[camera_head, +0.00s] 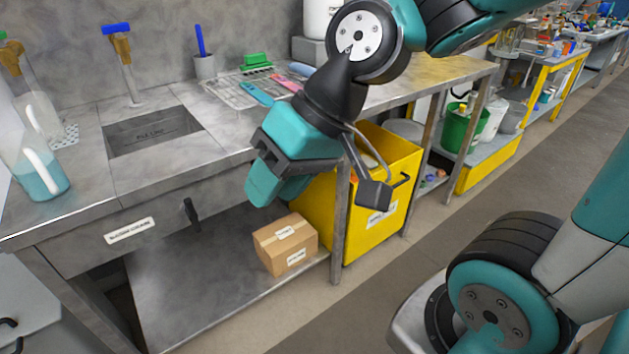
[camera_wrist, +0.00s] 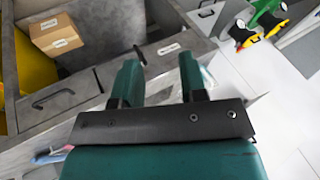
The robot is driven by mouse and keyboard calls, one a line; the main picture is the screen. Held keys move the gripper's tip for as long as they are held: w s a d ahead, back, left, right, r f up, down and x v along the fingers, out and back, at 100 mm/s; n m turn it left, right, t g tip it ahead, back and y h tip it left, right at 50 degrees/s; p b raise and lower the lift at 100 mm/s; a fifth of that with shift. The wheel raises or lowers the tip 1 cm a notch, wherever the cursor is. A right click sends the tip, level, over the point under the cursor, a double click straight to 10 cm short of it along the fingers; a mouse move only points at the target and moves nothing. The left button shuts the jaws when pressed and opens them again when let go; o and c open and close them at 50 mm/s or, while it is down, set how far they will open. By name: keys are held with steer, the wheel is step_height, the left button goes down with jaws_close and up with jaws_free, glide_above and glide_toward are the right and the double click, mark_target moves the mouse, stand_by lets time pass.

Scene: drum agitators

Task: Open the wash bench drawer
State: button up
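The wash bench has a grey drawer front (camera_head: 165,222) below its sink top. It looks closed, flush with the bench front. It carries a dark upright handle (camera_head: 190,212) and a white label (camera_head: 130,230). In the wrist view, the handle (camera_wrist: 140,55) shows just beyond the left fingertip, and the label (camera_wrist: 168,49) lies between the fingers farther off. My gripper (camera_head: 266,188) hangs in front of the bench, right of the handle and apart from it in the head view. Its two teal fingers (camera_wrist: 159,70) are spread and empty.
A second dark handle (camera_wrist: 52,97) sits on a grey front beside the drawer. A cardboard box (camera_head: 285,243) is on the lower shelf, with a yellow bin (camera_head: 385,205) to its right. A bottle of blue liquid (camera_head: 40,175) stands on the bench.

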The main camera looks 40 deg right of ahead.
steer(key=w+d+f+m+t+b, duration=0.3)
steer(key=w+d+f+m+b, duration=0.15)
steer(key=w+f+b, duration=0.35)
steer(key=w+d+f+m+t+h+b, duration=0.25)
steer(key=d+f+m+t+b, duration=0.3)
steer(key=d+m+b, duration=0.35)
steer(key=w+d+f+m+t+h+b, duration=0.2)
steer(key=d+f+m+t+h+b, duration=0.15)
steer(key=d+f+m+b, duration=0.5)
steer(key=shift+w+d+f+n+t+y+p, duration=0.15)
steer(key=shift+w+d+f+n+p, duration=0.15)
steer(key=shift+w+p, duration=2.25)
steer(key=shift+w+d+f+n+t+y+p, duration=0.1)
steer(key=shift+w+d+f+n+p, duration=0.25)
steer(key=shift+w+p, duration=2.25)
steer(key=shift+w+d+f+n+t+y+p, duration=0.15)
steer(key=shift+w+d+n+p, duration=0.25)
steer(key=shift+w+p, duration=2.15)
steer(key=shift+b+x, duration=0.9)
steer(key=shift+b, duration=0.05)
steer(key=shift+r, duration=0.2)
jaws_close()
